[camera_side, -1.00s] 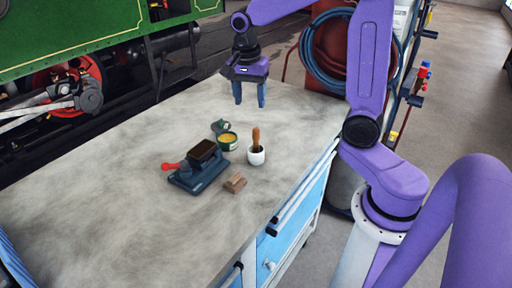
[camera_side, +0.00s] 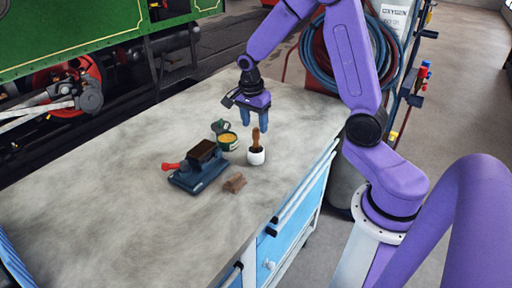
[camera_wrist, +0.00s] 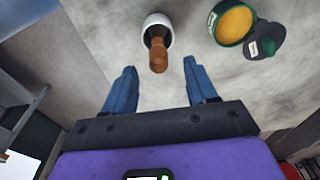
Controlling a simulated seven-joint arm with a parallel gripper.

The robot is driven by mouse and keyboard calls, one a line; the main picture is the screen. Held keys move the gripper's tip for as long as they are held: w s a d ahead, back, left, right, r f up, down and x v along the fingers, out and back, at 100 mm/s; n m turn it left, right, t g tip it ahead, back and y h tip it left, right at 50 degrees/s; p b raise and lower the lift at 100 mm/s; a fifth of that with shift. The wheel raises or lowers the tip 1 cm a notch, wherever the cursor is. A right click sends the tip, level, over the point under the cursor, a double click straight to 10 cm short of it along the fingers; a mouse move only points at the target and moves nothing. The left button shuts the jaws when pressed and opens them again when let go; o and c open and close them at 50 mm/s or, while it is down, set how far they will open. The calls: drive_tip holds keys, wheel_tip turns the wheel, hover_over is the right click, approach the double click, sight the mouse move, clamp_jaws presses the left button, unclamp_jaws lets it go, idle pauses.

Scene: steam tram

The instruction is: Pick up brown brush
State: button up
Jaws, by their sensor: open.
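The brown brush (camera_side: 256,140) stands nearly upright in a small white cup (camera_side: 257,157) on the bench, its wooden handle up and its lower end hidden in the cup. In the wrist view the brown brush (camera_wrist: 158,50) shows in the white cup (camera_wrist: 153,20), in line with the gap between my fingers and beyond their tips. My gripper (camera_side: 254,124) is open and empty. It points down, with its fingertips near the top of the handle in the side view. I cannot tell the exact gap in depth.
An open green tin with yellow contents (camera_side: 229,141) and its lid (camera_side: 220,127) are close to the cup. The bench's left part (camera_side: 90,180) is clear.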

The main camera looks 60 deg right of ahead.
sight(256, 137)
drive_tip(key=shift+s+d+f, duration=0.1)
drive_tip(key=shift+d+f, duration=0.1)
drive_tip(key=shift+f, duration=1.35)
drive_tip(key=shift+d+f, duration=0.15)
drive_tip(key=shift+f, duration=1.4)
clamp_jaws()
